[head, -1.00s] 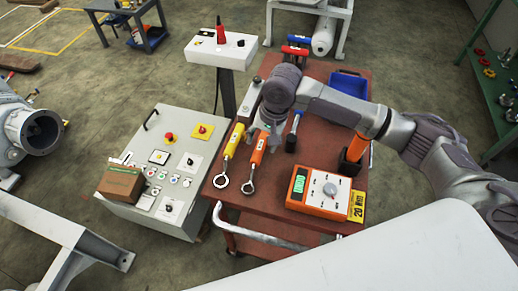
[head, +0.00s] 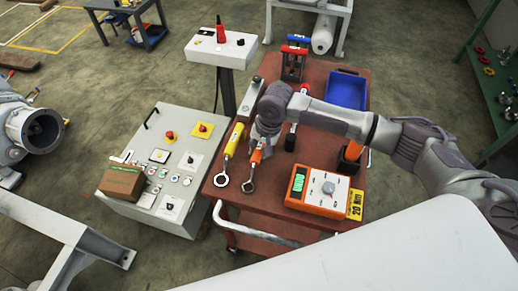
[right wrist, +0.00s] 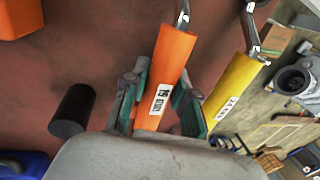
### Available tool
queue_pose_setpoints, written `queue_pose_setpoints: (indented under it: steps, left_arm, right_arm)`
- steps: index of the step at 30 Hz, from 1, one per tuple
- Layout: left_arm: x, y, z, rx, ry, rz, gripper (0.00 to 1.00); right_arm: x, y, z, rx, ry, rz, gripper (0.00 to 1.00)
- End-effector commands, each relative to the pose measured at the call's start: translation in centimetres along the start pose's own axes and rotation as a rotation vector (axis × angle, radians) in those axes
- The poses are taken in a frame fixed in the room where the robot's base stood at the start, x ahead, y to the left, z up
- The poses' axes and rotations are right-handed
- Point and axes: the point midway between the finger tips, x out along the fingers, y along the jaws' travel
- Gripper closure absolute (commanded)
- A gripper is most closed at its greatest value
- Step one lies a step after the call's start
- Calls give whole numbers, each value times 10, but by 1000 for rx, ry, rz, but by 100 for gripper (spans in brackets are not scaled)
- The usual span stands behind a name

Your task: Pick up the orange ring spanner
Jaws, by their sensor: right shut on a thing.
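The orange ring spanner (head: 256,157) lies on the red-brown cart top (head: 283,189), its metal ring end towards the cart's near edge. My right gripper (head: 264,141) is over the rear part of its handle and covers it in the head view. In the right wrist view, the two fingers (right wrist: 160,105) are shut on the orange handle (right wrist: 175,60), one on each side, near its black and white label. A yellow ring spanner (head: 232,142) lies just left of it, apart from the gripper; it also shows in the right wrist view (right wrist: 232,82). My left gripper is not in view.
An orange and white meter (head: 319,191) stands right of the spanners, with a blue bin (head: 346,90) farther back. A grey control box (head: 165,165) stands left of the cart, and a white panel on a post (head: 221,48) rises behind it.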

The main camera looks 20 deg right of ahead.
Motion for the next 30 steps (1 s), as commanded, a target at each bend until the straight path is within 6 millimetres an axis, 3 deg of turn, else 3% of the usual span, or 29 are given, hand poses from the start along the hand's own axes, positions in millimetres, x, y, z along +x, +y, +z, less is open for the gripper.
queue_pose_setpoints:
  steps: [19,26,30]
  left_arm:
    - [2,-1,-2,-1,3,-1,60]
    - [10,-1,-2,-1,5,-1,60]
    - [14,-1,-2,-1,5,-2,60]
  right_arm:
    - [-7,-2,-1,1,2,-2,100]
    - [-41,-9,-1,0,3,-5,100]
    - [-65,23,-6,4,5,0,100]
